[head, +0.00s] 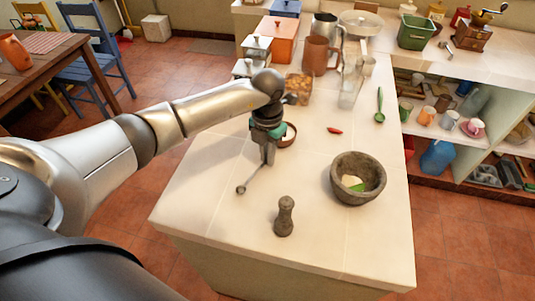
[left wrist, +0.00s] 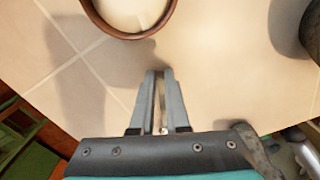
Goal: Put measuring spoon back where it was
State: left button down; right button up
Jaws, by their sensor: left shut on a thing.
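My left gripper (head: 267,160) is shut on the handle of a small grey measuring spoon (head: 241,190), over the front left part of the counter. The spoon's round bowl end points down and left in the head view. I cannot tell whether it touches the countertop. In the left wrist view the two fingers (left wrist: 162,98) are close together with a thin strip between them; the spoon's bowl is hidden there. A small brown-rimmed bowl (head: 290,141) stands just behind the gripper; it also shows at the top of the left wrist view (left wrist: 96,18), with pale contents. My right gripper is out of view.
A stone mortar (head: 345,196) and an upright pestle (head: 284,218) stand right of the gripper. A red chili (head: 335,131) and a green spoon (head: 380,105) lie farther back. Jars and a brown pitcher (head: 318,54) crowd the back. The front left counter is clear.

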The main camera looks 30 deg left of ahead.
pick_arm(q)
jog(key=c, duration=0.9)
grip_release()
jog(key=shift+r, duration=0.1)
jog(key=shift+r, duration=0.4)
notch_tip(320, 180, up, 11)
jog(key=shift+r+p, duration=0.15)
jog(key=shift+p, duration=0.25)
